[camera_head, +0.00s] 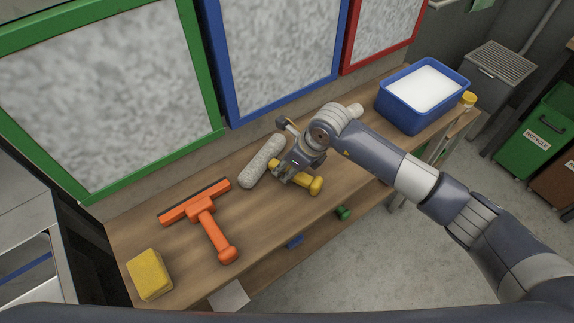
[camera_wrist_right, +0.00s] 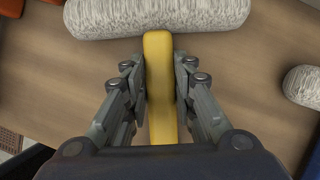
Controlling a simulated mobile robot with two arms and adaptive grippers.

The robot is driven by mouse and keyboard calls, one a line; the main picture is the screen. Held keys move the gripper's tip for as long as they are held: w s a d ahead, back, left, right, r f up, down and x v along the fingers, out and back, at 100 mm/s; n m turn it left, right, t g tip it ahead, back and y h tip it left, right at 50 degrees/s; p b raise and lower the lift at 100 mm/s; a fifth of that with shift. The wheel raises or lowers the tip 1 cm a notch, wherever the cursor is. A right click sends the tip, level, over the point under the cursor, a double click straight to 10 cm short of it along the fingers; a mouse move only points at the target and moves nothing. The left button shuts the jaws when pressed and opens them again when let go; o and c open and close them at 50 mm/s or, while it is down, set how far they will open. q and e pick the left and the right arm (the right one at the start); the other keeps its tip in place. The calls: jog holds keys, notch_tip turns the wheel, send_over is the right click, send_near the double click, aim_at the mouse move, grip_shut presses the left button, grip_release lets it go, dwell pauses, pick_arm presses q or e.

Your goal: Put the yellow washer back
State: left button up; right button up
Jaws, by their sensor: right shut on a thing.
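The yellow washer has a fluffy pale grey sleeve (camera_head: 263,161) and a yellow handle (camera_head: 314,185). It is over the wooden bench, in front of the blue-framed panel; I cannot tell whether it touches the bench top. My right gripper (camera_head: 287,174) is shut on the handle near the sleeve and hides part of it. In the right wrist view the handle (camera_wrist_right: 160,78) runs between the two fingers of the gripper (camera_wrist_right: 160,88), and the sleeve (camera_wrist_right: 155,15) lies crosswise beyond the fingertips. My left gripper is not in view.
An orange squeegee (camera_head: 207,222) and a yellow sponge (camera_head: 149,274) lie on the bench (camera_head: 180,258) to the left. A blue tub (camera_head: 393,113) with white contents stands at the right end. Another fluffy sleeve (camera_wrist_right: 304,86) lies to the right in the wrist view.

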jog(key=shift+f, duration=0.2)
jog(key=o, duration=1)
jog(key=shift+r, duration=0.1)
jog(key=shift+o, duration=0.2)
jog(key=shift+r, duration=0.2)
jog(key=shift+d+r, duration=0.15)
jog(key=shift+r, duration=0.2)
jog(key=b+v, duration=0.1)
jog(key=v, duration=1)
jog(key=shift+b, duration=0.3)
jog(key=shift+s+d, duration=0.1)
